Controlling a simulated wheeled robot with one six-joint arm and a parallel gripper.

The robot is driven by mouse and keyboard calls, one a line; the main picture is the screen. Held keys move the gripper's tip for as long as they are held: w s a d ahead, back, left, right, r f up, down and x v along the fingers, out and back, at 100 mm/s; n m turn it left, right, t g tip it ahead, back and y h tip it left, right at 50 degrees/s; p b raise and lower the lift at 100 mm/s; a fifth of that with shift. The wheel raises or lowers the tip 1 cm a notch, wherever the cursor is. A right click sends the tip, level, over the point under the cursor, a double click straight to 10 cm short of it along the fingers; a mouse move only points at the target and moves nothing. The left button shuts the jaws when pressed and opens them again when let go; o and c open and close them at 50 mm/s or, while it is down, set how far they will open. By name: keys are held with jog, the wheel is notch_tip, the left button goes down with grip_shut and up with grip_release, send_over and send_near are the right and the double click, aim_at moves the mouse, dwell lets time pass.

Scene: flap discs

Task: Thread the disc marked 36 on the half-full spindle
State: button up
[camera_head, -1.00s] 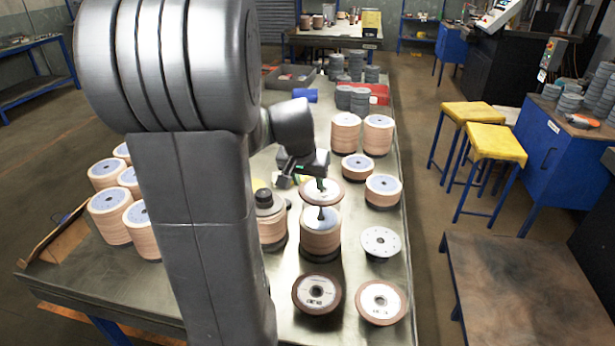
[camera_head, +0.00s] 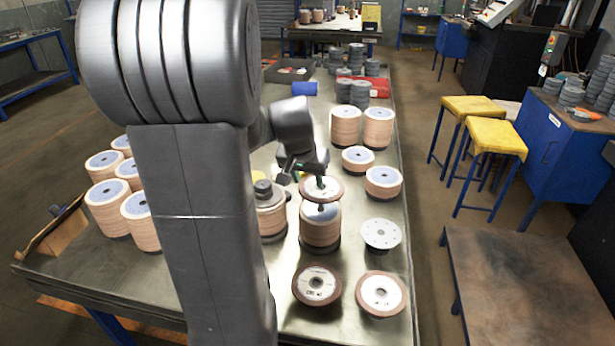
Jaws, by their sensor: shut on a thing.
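My gripper (camera_head: 315,176) is shut on a flap disc (camera_head: 311,191) with a pale face and brown rim. It holds the disc roughly level, above a stack of discs (camera_head: 320,230) on a spindle. A dark spindle tip shows just under the disc's near edge; I cannot tell whether it lines up with the hole. The held disc's marking is not readable. To the right are a medium stack (camera_head: 383,183) and a low stack (camera_head: 358,160). Two tall stacks (camera_head: 345,127) (camera_head: 378,129) stand behind. Which spindle is the half-full one is not certain.
Two loose discs (camera_head: 317,286) (camera_head: 381,294) lie at the front, their markings too small to read. A pale perforated plate (camera_head: 381,234) lies beside the stack. A dark-capped stack (camera_head: 267,215) stands left of it. My arm hides part of the table.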

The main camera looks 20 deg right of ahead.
jog(key=shift+f+b, duration=0.55)
jog(key=shift+f, duration=0.15)
jog(key=o, duration=1.1)
jog(key=v, duration=1.4)
jog(key=shift+w+d, duration=0.1)
